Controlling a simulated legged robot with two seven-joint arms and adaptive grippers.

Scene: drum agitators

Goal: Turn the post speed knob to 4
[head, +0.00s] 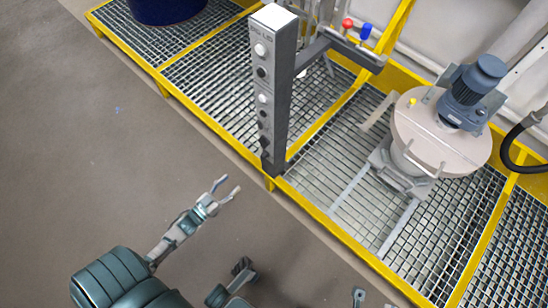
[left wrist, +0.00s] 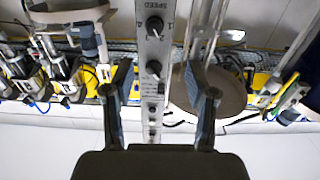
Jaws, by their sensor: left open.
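The tall grey post (head: 283,95) stands upright at the platform's yellow front edge. A column of several knobs and buttons runs down its face. In the left wrist view the post face (left wrist: 139,48) runs between my fingers. A black knob (left wrist: 154,26) sits under the word SPEED; another black knob (left wrist: 153,67) is below it. The speed knob's setting is too small to read. My left gripper (head: 229,190) is open and empty, to the lower left of the post in the head view. Its two fingers (left wrist: 160,85) show apart in the left wrist view, touching no knob.
A drum with a pale round lid (head: 425,125) and a blue motor (head: 475,85) stands on the grating right of the post. A yellow rail (head: 335,248) edges the platform. A dark blue drum (head: 168,8) is at the back left. Floor (head: 80,130) at left is clear.

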